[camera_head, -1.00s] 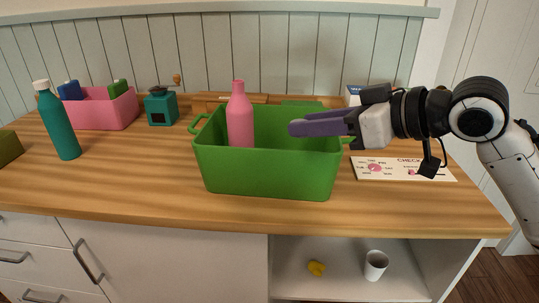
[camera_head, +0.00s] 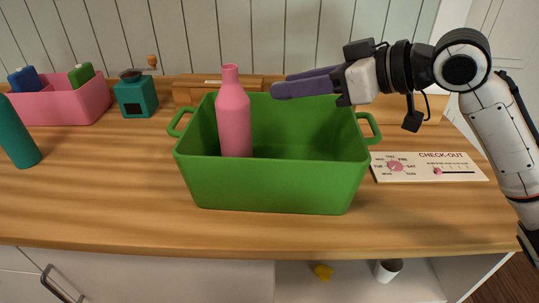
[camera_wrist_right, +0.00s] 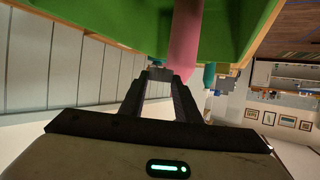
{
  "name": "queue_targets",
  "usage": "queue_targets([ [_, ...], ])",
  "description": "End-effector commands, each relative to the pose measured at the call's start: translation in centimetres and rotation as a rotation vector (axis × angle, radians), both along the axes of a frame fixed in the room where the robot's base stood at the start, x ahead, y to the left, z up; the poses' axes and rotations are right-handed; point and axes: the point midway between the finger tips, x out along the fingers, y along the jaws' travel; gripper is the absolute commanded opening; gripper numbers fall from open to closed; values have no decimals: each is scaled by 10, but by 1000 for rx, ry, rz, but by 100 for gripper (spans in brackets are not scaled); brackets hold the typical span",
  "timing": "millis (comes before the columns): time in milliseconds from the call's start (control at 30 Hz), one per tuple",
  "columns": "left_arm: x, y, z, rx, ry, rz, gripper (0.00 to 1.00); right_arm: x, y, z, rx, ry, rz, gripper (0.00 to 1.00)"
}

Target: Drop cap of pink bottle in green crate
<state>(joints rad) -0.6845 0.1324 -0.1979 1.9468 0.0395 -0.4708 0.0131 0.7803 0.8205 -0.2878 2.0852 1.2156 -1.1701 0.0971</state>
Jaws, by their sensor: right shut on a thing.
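The green crate (camera_head: 270,185) stands on the wooden counter. The pink bottle (camera_head: 234,120) stands upright inside it, left of the middle, its base hidden by the front wall. No cap shows on its neck. My right gripper (camera_head: 275,89) is above the crate, its fingertips just right of the bottle's upper part. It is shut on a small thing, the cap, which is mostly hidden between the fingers. In the right wrist view the fingertips (camera_wrist_right: 160,75) are close together, with the pink bottle (camera_wrist_right: 184,40) and the green crate (camera_wrist_right: 110,20) beyond. My left gripper is not in view.
A pink bin (camera_head: 70,105) with blue and green items and a teal grinder (camera_head: 136,95) stand at the back left. A teal bottle (camera_head: 15,138) is at the left edge. A check-out board (camera_head: 430,167) lies right of the crate. Counter in front is clear.

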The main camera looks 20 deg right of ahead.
Motion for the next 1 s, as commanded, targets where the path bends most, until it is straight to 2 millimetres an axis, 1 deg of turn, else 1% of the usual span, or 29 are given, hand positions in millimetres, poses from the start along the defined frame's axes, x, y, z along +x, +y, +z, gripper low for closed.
queue_targets([
  [33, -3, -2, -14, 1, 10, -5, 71, 0, 0, -11, 1, 0, 0, 0],
  [100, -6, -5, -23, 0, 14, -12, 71, 0, 0, -20, 1, 0, 0, 0],
  [200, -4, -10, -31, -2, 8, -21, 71, 0, 0, -32, 2, -1, 1, 0],
  [333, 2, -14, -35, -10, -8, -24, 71, 0, 0, -46, 2, 0, 1, 0],
  [467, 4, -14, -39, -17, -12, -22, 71, 0, 0, -51, 2, 0, 1, 0],
  [733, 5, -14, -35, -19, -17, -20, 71, 0, 0, -49, 1, 1, 1, 0],
  [767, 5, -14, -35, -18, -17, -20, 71, 0, 0, -49, 1, 1, 1, 33],
  [800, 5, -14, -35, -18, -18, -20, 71, 0, 0, -49, 1, 1, 1, 40],
  [867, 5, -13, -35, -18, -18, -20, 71, 0, 0, -49, 1, 1, 1, 50],
  [900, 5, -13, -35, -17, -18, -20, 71, 0, 0, -49, 1, 1, 1, 51],
  [1000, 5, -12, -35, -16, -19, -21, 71, 0, 0, -50, 1, 1, 1, 51],
])
